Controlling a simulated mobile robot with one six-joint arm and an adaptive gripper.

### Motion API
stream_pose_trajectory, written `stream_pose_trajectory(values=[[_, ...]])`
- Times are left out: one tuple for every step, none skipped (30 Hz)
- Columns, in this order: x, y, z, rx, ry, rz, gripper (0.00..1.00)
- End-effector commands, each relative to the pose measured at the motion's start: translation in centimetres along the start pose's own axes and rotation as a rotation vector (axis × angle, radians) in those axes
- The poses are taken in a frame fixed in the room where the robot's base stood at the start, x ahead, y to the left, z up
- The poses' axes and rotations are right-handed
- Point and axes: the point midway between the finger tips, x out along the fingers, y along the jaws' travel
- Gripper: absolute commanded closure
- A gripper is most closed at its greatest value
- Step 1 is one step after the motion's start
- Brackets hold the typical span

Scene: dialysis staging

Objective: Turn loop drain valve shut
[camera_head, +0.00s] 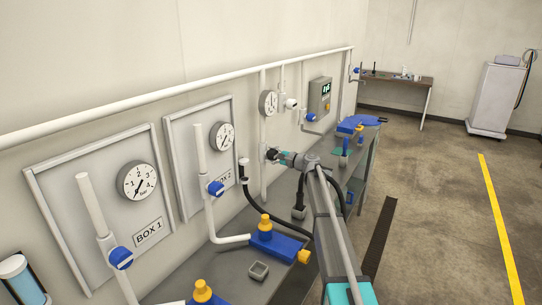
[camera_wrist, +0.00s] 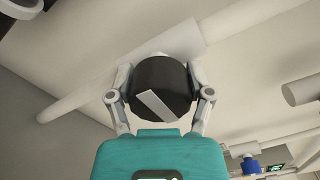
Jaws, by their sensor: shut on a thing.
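A black round valve knob (camera_wrist: 160,88) with a white bar across its face is between the fingers of my gripper (camera_wrist: 160,92) in the wrist view. The bar lies diagonally, from upper left to lower right. The knob sits on a pale pipe (camera_wrist: 75,100) that slants across the picture. My gripper is shut on the knob, one finger on each side. In the head view my gripper (camera_head: 276,155) reaches the wall side by the vertical pipe (camera_head: 263,178), and the dark knob (camera_head: 270,155) is small there. I cannot read a valve label.
Blue-handled valves (camera_head: 216,188) are on pipes by the wall panels. A black hose (camera_head: 262,216) hangs below my gripper. Blue and yellow fittings (camera_head: 275,242) stand on the grey bench (camera_head: 222,270). A control box (camera_head: 319,98) hangs beyond. Open floor lies right.

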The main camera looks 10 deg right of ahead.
Motion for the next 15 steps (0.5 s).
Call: stream_pose_trajectory(values=[[0.11, -0.15, -0.12, 0.005, 0.002, -0.004, 0.81], [0.11, -0.15, -0.12, 0.005, 0.002, -0.004, 0.81], [0.11, -0.15, -0.12, 0.005, 0.002, -0.004, 0.81], [0.11, -0.15, -0.11, 0.005, 0.001, -0.004, 0.81], [0.12, -0.15, -0.12, 0.005, 0.001, -0.004, 0.81], [0.12, -0.15, -0.11, 0.005, 0.001, -0.004, 0.81], [0.12, -0.15, -0.11, 0.005, 0.001, -0.004, 0.81], [0.12, -0.15, -0.11, 0.005, 0.001, -0.004, 0.81], [0.12, -0.15, -0.1, 0.005, 0.001, -0.004, 0.81], [0.12, -0.15, -0.1, 0.005, 0.001, -0.004, 0.31], [0.12, -0.15, -0.1, 0.004, 0.001, -0.004, 0.26], [0.12, -0.14, -0.1, 0.004, 0.001, -0.004, 0.18], [0.11, -0.13, -0.09, 0.004, 0.001, -0.003, 0.13], [0.11, -0.12, -0.08, 0.004, 0.001, -0.003, 0.07], [0.09, -0.1, -0.07, 0.003, 0.001, -0.003, 0.0]])
